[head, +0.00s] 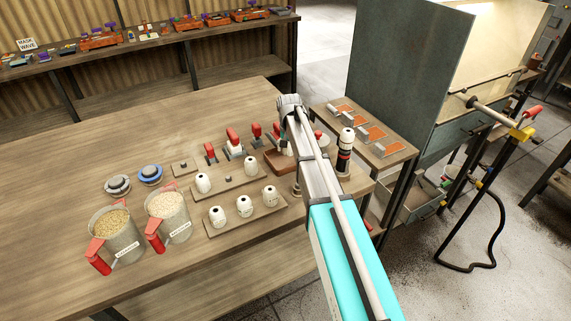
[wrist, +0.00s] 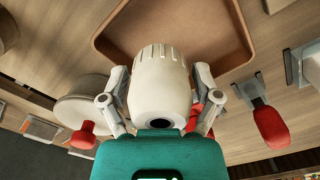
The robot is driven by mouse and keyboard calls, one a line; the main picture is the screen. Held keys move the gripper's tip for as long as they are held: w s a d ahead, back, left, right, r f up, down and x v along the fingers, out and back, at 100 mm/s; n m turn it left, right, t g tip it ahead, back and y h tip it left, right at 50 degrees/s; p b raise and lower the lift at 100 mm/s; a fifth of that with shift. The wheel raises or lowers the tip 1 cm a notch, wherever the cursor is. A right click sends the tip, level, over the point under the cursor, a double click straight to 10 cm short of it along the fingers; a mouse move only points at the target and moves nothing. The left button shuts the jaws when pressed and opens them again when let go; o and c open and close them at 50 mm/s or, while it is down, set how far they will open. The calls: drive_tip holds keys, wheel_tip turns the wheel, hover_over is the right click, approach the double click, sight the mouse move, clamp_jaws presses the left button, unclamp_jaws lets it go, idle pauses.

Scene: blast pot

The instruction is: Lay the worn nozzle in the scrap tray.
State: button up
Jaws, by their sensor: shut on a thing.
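My gripper (wrist: 160,98) is shut on a cream-white nozzle (wrist: 160,75) with a ribbed far end and a dark bore facing the wrist camera. In the wrist view, the nozzle overlaps the near part of a brown, raised-rim tray (wrist: 108,42), which looks like the scrap tray. I cannot tell whether the nozzle touches it. In the head view, the brown tray (head: 273,162) is on the bench, partly behind my arm. My arm mostly hides the gripper and held nozzle there.
Red-handled tools (head: 234,142) stand left of the tray; one red handle (wrist: 270,125) is close on the right in the wrist view. Boards of white nozzles (head: 274,208) and two labelled jugs (head: 168,218) stand farther left. A black-and-white upright piece (head: 345,152) stands right of my arm.

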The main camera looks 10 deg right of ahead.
sight(289, 161)
drive_tip(key=shift+f+b, duration=1.15)
drive_tip(key=shift+f, duration=0.35)
drive_tip(key=o, duration=1.1)
drive_tip(key=shift+c, duration=0.2)
drive_tip(key=shift+r, duration=0.25)
